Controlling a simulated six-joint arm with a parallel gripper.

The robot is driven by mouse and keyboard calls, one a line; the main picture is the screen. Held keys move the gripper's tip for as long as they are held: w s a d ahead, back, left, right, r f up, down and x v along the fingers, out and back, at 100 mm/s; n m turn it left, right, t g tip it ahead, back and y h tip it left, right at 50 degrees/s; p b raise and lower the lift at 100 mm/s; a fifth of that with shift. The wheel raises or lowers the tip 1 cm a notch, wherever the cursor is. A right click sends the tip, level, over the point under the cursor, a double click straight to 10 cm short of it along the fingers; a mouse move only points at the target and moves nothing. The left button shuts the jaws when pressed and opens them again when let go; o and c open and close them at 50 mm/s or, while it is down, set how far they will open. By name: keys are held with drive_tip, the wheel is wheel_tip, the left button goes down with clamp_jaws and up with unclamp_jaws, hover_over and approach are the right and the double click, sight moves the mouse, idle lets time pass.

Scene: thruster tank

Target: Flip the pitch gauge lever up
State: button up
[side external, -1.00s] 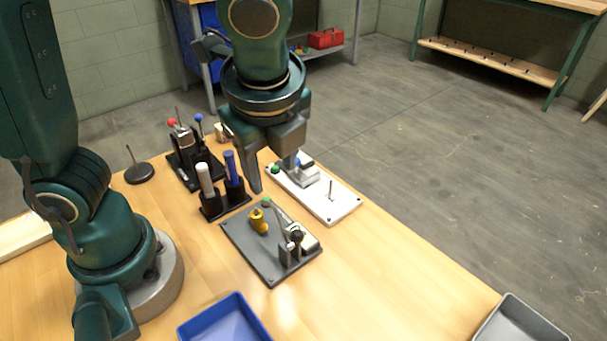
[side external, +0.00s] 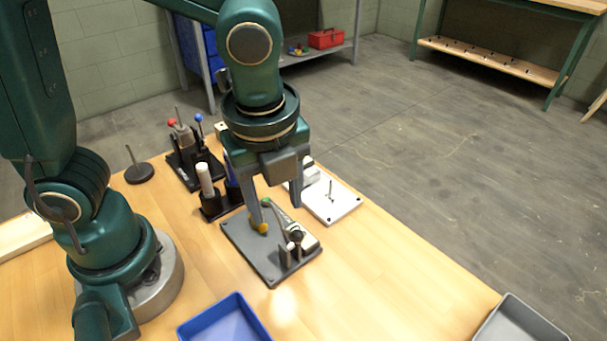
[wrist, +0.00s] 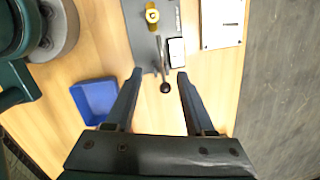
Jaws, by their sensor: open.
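A dark grey plate (side external: 248,248) on the table carries a slim lever with a black knob (side external: 296,236), a whitish gauge box (side external: 308,241) and a yellow knob (side external: 262,229). The black knob also shows in the wrist view (wrist: 166,88), with its rod (wrist: 159,55) running up the picture beside the whitish box (wrist: 176,50). My gripper (side external: 278,214) is open and empty above the plate, pointing down. In the wrist view the black knob appears between its two fingers (wrist: 160,74), apart from both. The left finger partly hides the yellow knob in the side view.
A white plate (side external: 345,204) lies behind to the right. Black holders with a white handle (side external: 205,178) stand behind to the left. A blue tray (side external: 190,331) and a grey tray (side external: 487,330) sit at the front.

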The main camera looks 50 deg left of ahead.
drive_tip(key=s+a+r+n+t, duration=0.2)
drive_tip(key=a+r+n, duration=0.4)
drive_tip(key=n, duration=1.1)
drive_tip(key=shift+s+a+r+n+h, duration=0.4)
drive_tip(key=shift+s+a, duration=0.05)
drive_tip(key=shift+a, duration=0.2)
